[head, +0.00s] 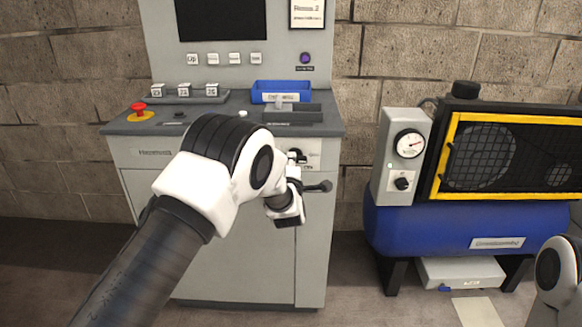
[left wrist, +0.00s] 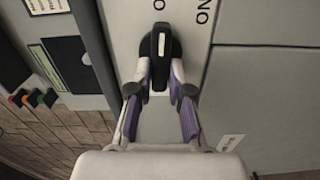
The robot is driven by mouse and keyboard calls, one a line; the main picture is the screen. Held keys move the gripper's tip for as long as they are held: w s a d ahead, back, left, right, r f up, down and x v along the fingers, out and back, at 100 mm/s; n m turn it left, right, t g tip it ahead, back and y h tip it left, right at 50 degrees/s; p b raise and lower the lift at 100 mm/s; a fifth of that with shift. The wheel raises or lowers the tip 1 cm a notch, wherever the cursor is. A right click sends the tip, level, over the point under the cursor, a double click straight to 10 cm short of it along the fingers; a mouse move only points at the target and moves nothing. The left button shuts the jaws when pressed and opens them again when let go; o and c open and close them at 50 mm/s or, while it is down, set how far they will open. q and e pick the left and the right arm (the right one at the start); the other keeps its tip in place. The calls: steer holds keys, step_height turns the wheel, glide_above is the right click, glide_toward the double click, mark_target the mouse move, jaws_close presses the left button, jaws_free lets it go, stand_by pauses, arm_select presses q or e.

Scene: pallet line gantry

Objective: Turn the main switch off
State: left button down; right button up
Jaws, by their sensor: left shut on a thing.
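The main switch is a black handle (left wrist: 161,58) on a round black base, set on a pale plate with an O and an ON marking. In the left wrist view the handle lies lengthwise, in line with the O; ON is to the right. My left gripper (left wrist: 161,74) is shut on the handle, one finger on each side. In the head view the switch plate (head: 309,152) is on the grey cabinet's front, partly hidden behind my left arm. My right gripper is out of view; only part of my right arm shows at the lower right edge.
The grey cabinet (head: 235,262) carries a red emergency button (head: 138,108), a blue tray (head: 282,87) and a dark screen. A dark door handle (head: 319,186) sits just below the switch. A blue compressor (head: 410,222) stands to the right, with floor between.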

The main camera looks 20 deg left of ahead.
arm_select(q)
steer(key=shift+f+n, duration=0.1)
steer(key=shift+n, duration=0.3)
steer(key=c, duration=1.1)
jaws_free()
steer(key=shift+s, duration=0.1)
steer(key=v, duration=1.2)
